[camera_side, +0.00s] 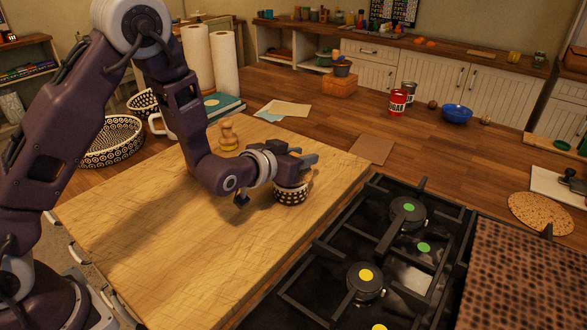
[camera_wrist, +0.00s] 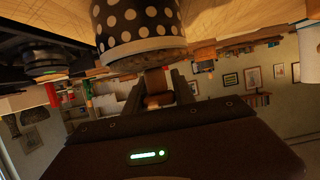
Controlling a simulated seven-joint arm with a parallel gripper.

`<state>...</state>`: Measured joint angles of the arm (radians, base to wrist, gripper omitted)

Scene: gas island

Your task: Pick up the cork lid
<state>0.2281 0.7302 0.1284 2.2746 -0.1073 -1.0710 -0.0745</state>
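A black jar with cream dots (camera_side: 291,193) stands upright on the wooden board, below and beside my gripper (camera_side: 303,160). In the wrist view, which is upside down, the jar (camera_wrist: 143,22) fills the top centre. The brown cork lid (camera_wrist: 146,50) sits on the jar, and a brown piece like its knob (camera_wrist: 156,82) shows between the fingers. My gripper (camera_wrist: 158,84) has one finger on each side of this piece. I cannot tell whether the fingers press on it. In the side view the gripper mostly hides the lid.
The wooden board (camera_side: 150,240) is largely clear in front. A stacked wooden piece (camera_side: 228,135) stands on it behind my wrist. A black gas hob (camera_side: 350,240) lies to the right of the jar. Paper rolls (camera_side: 224,60) and a dotted basket (camera_side: 110,140) stand at the back left.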

